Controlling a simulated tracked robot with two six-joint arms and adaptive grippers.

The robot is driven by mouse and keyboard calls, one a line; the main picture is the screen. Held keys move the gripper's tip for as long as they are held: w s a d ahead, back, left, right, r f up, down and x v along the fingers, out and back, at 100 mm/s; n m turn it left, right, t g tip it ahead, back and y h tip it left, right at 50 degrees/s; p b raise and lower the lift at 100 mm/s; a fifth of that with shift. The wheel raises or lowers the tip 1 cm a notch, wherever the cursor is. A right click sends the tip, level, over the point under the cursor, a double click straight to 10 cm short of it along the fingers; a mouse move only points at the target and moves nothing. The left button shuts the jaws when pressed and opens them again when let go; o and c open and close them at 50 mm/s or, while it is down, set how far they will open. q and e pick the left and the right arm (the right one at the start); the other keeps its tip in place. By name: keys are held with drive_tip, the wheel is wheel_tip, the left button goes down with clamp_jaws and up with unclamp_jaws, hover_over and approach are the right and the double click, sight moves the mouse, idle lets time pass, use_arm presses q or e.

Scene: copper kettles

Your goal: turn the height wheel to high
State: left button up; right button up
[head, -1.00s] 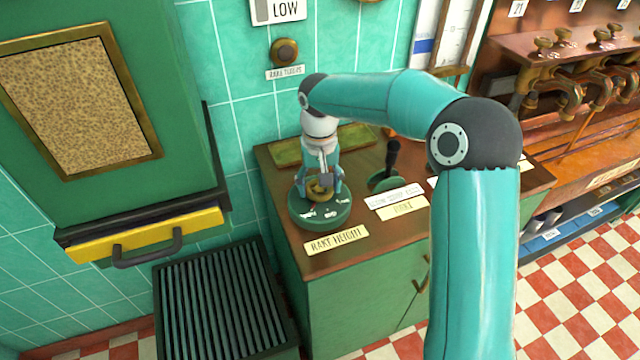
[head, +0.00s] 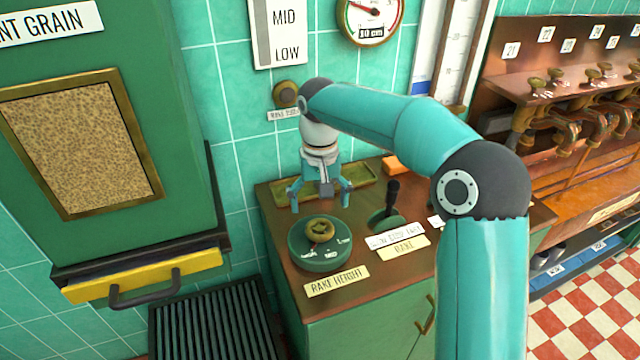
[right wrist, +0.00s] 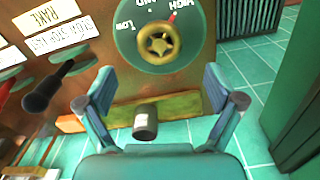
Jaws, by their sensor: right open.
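The height wheel (head: 320,230) is a small brass handwheel on a round green dial (head: 318,258) at the left front of the wooden counter. In the right wrist view the wheel (right wrist: 159,42) shows whole, with LOW, MID and HIGH on the dial (right wrist: 128,48) around it. A red pointer (right wrist: 172,16) on the dial points at or close to HIGH. My right gripper (head: 321,200) is open and empty, above and behind the wheel, clear of it. In the right wrist view its fingers (right wrist: 160,102) stand wide apart. My left gripper is not in view.
A "RAKE HEIGHT" label (head: 336,281) lies before the dial. A black lever (head: 391,205) stands right of it. A brass tray (head: 355,190) and an orange block (head: 397,164) lie behind. A green cabinet (head: 120,130) stands left; copper taps (head: 560,115) are at right.

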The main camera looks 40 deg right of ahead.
sight(320, 227)
drive_tip(key=shift+r, duration=2.55)
